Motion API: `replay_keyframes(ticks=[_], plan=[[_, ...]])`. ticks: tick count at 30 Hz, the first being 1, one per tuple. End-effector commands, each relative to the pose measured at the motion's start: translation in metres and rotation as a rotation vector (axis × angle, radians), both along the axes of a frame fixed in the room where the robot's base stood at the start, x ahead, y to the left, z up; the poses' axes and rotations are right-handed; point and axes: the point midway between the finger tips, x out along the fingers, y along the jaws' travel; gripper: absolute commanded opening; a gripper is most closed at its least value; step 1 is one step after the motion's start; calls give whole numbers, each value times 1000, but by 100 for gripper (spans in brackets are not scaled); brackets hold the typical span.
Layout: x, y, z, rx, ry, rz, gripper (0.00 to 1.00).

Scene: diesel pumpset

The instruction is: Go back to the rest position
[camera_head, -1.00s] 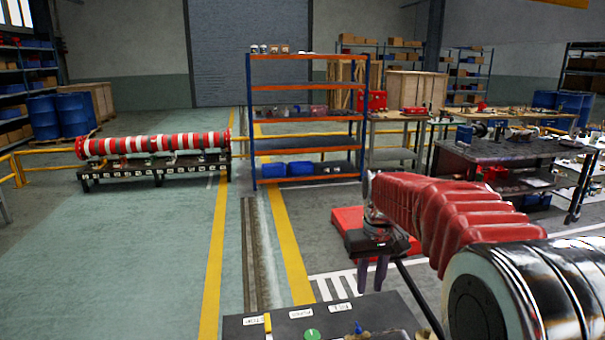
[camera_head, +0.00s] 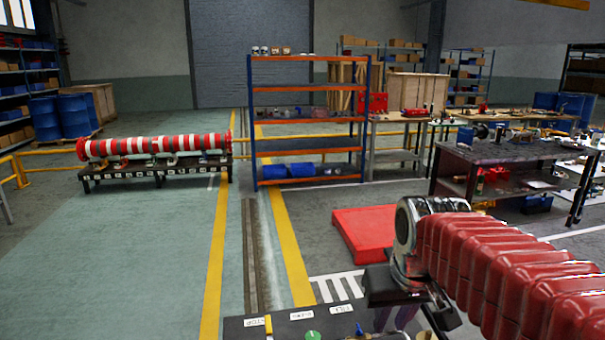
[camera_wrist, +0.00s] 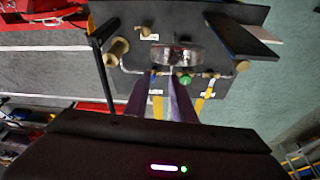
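My red-sleeved arm comes in from the right in the head view. My gripper (camera_head: 396,318) hangs down at the bottom, at the right end of a dark control panel (camera_head: 236,332); the arm and frame edge partly hide it. In the wrist view my gripper (camera_wrist: 161,74) shows two purple fingers with a gap between their tips and nothing held. Beyond them is the dark panel (camera_wrist: 215,35) with a green knob (camera_wrist: 185,79), a shiny round metal part (camera_wrist: 175,54) and yellow levers.
A red block (camera_head: 362,233) lies on the floor behind my gripper. A dark workbench (camera_head: 515,152) stands at the right and a blue-orange shelf (camera_head: 310,133) at the back. A red-white striped pipe (camera_head: 155,144) rests on a stand at left. The left floor is clear.

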Motion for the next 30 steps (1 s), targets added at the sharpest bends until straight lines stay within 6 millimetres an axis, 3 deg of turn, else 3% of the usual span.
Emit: replay_keyframes(ticks=[11, 21, 30], plan=[[-61, 0, -7, 11, -84, -28, 23], [-108, 1, -26, 22, -155, -53, 23], [-123, 1, -37, 27, -181, -61, 23]])
